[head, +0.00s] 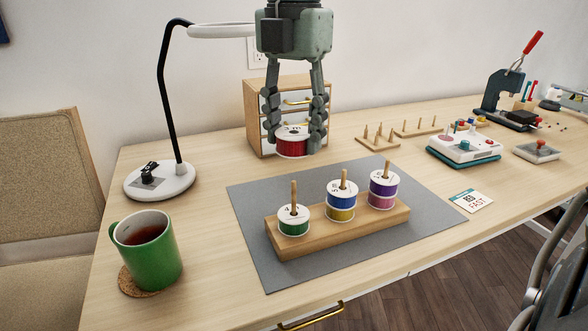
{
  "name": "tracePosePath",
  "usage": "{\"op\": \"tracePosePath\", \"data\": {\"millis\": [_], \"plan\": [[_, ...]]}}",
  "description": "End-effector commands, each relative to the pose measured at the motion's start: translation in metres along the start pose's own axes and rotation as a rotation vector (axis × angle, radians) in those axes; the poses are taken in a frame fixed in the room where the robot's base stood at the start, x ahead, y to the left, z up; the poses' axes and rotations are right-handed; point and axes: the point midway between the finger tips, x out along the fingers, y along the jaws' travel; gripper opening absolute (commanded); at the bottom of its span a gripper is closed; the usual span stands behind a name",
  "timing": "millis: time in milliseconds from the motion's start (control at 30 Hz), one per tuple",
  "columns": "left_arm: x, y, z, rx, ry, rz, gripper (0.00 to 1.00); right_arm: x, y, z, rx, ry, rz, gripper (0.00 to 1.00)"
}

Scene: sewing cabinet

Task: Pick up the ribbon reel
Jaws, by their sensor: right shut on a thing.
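My right gripper (294,135) comes down from the top of the head view and is shut on a red ribbon reel (293,147) with a white top label. It holds the reel in the air above the back of the grey mat (260,224), in front of the small drawer cabinet. A wooden stand (327,234) with three pegs sits on the mat. The left peg carries a green reel (294,227). The middle peg carries a blue reel (342,198) over a yellow one (341,213). The right peg carries a purple reel (382,187) over a pink one (381,201). My left gripper is out of view.
A green mug (152,262) on a cork coaster stands front left, near a lamp (160,181). The drawer cabinet (252,110) stands behind the held reel. Pegged wooden boards (378,144), a white device (463,150) and a press (503,92) are at right. A card (470,201) lies by the mat.

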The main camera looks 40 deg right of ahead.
Motion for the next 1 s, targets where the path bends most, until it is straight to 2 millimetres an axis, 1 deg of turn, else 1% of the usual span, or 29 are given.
{"op": "tracePosePath", "data": {"millis": [33,200,300,400,500,600,700,1000], "plan": [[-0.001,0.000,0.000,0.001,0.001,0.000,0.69,-0.021,0.002,0.001,0.002,-0.005,0.007,0.19],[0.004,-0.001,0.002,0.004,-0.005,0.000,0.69,-0.078,0.001,0.001,0.003,-0.004,0.004,0.19],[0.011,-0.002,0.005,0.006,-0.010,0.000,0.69,-0.105,0.001,0.001,0.003,-0.004,0.004,0.19],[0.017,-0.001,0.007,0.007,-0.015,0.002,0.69,-0.128,0.001,0.000,0.002,-0.003,0.001,0.19],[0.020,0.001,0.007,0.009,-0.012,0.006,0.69,-0.144,0.001,0.000,0.000,0.000,0.001,0.19],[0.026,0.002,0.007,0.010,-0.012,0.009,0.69,-0.155,0.001,0.000,0.000,0.000,0.000,0.19],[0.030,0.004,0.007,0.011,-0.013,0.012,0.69,-0.161,0.000,0.000,-0.001,0.000,0.000,0.19],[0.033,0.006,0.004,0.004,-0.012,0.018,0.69,-0.163,0.000,0.000,0.000,0.000,-0.001,0.19]]}}
